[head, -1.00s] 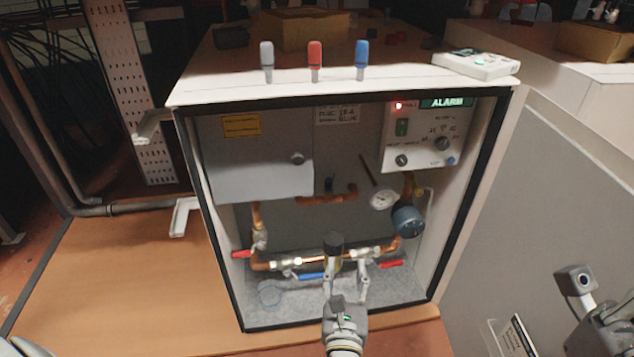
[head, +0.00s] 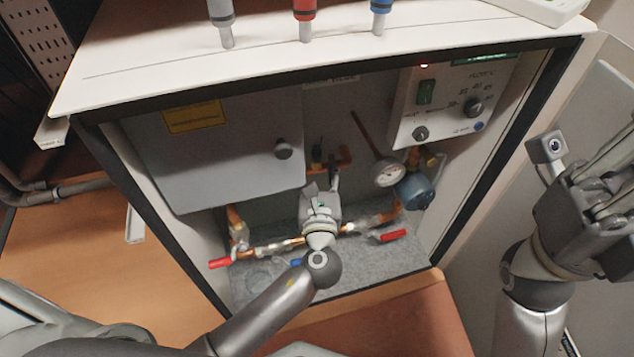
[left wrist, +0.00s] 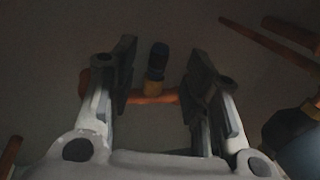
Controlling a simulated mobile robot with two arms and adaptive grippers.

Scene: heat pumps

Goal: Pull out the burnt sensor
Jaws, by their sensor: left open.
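A small dark sensor (head: 317,155) stands upright on a short copper pipe (head: 343,160) at the back of the open cabinet. In the left wrist view the sensor (left wrist: 158,62) has a black-blue body and an orange base, and shows between my fingers. I cannot tell whether it is the burnt one. My left gripper (head: 322,183) is inside the cabinet, open and empty, its fingers pointing at the sensor and apart from it. The left wrist view shows the open fingers (left wrist: 157,85) on both sides of it. My right gripper (head: 610,180) is outside the cabinet, at the right.
Grey (head: 222,14), red (head: 304,14) and blue (head: 380,12) sensors stand on the cabinet top (head: 160,60). A grey box (head: 225,150) sits left of the pipe. A gauge (head: 389,172), blue part (head: 414,190) and alarm panel (head: 450,105) are right. Red valve handles (head: 220,263) lie below.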

